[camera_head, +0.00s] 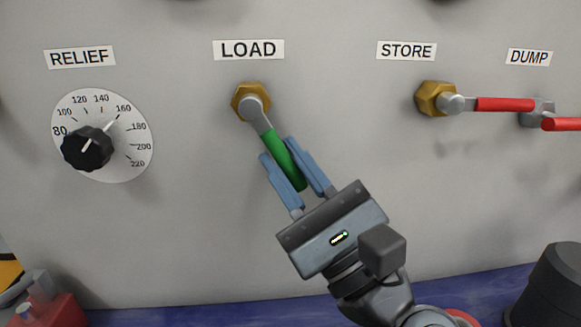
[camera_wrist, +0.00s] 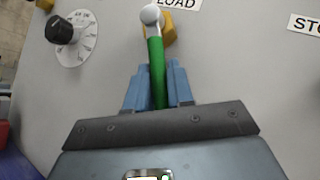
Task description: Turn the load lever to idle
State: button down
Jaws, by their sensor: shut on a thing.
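The load lever (camera_head: 284,157) has a green grip on a grey stem, on a brass hex fitting (camera_head: 250,101) under the LOAD label (camera_head: 248,50). In the head view it slants down and to the right from its pivot. My gripper (camera_head: 290,158) has its blue fingers on either side of the green grip and is shut on it. In the wrist view the green lever (camera_wrist: 157,70) runs up between the blue fingers (camera_wrist: 158,80) to its round grey pivot. The lower end of the grip is partly hidden by the fingers.
The RELIEF dial (camera_head: 87,148) with a black knob is at the left. The red STORE lever (camera_head: 505,104) lies roughly level at the right, with the red DUMP lever (camera_head: 566,124) beyond it. A dark cylinder (camera_head: 548,285) stands at the lower right.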

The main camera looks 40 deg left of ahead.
aim_at(296, 178)
jog(key=c, duration=1.1)
grip_release()
jog(key=b+v, duration=0.1)
jog(key=v, duration=0.6)
jog(key=shift+f+b, duration=0.1)
jog(key=shift+b, duration=0.3)
jog(key=shift+d+f, duration=0.15)
jog(key=shift+d, duration=0.2)
